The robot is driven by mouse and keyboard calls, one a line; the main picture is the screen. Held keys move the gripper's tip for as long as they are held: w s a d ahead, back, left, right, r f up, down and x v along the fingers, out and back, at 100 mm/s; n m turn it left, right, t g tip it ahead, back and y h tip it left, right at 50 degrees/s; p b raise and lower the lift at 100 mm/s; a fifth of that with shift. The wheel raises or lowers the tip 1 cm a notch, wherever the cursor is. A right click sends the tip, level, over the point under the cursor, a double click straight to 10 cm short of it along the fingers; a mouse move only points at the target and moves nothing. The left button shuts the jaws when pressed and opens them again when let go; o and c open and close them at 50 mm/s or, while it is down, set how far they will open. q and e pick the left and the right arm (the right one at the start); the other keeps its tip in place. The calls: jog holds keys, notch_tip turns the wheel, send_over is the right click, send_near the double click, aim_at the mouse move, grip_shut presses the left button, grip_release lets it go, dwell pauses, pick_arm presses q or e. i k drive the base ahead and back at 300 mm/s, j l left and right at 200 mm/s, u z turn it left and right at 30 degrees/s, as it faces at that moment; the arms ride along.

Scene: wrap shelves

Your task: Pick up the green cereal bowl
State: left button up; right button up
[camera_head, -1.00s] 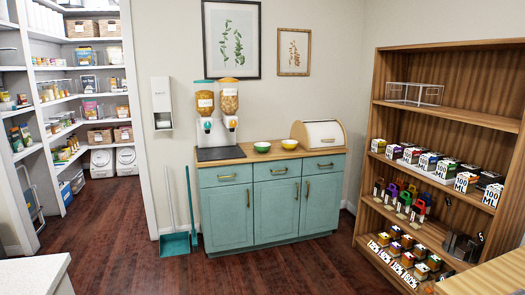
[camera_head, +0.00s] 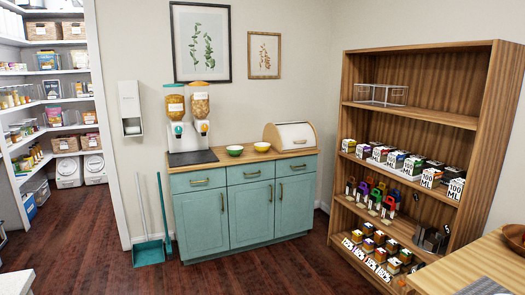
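The green cereal bowl (camera_head: 235,150) stands upright on the wooden top of the teal cabinet (camera_head: 245,205), against the back wall. A yellow bowl (camera_head: 262,146) stands just to its right. Both are small and at a distance in the head view. Neither of my grippers shows in the head view.
Cereal dispensers (camera_head: 189,118) stand left of the bowls, and a bread box (camera_head: 290,136) stands right. A stocked wooden shelf (camera_head: 420,150) is on the right. A table corner (camera_head: 470,265) juts in at lower right. A dustpan (camera_head: 150,252) is left of the cabinet. The floor before the cabinet is clear.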

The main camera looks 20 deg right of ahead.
aim_at(235, 152)
jog(key=i+l+z, duration=0.3)
jog(key=i, duration=0.7)
jog(key=i+z, duration=0.3)
jog(key=i, duration=0.65)
